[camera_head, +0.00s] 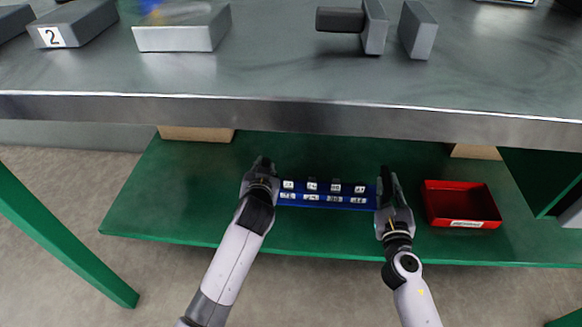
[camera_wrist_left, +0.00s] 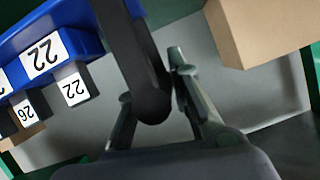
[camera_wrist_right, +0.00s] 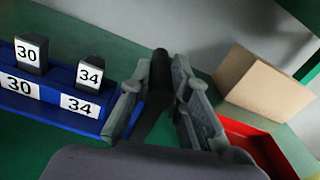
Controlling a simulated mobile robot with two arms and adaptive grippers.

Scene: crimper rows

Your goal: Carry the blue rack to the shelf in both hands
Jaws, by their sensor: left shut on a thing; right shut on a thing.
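The blue rack (camera_head: 326,202) is in the head view over the green lower shelf (camera_head: 175,185), under the workbench. It runs crosswise between my two grippers and carries several dark blocks with white number labels. The left wrist view shows its end (camera_wrist_left: 20,38) with labels 22 and 26; the right wrist view shows its other end (camera_wrist_right: 48,98) with labels 30 and 34. My left gripper (camera_head: 262,168) is shut on a dark handle at the rack's left end. My right gripper (camera_head: 386,184) is shut on the handle at its right end. I cannot tell whether the rack touches the shelf.
A red tray (camera_head: 432,212) stands on the shelf just right of my right gripper. Cardboard boxes (camera_head: 195,134) (camera_head: 475,152) stand at the back, under the grey benchtop (camera_head: 280,75), whose front edge overhangs. Green legs (camera_head: 65,235) flank the shelf. Free shelf lies left of the rack.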

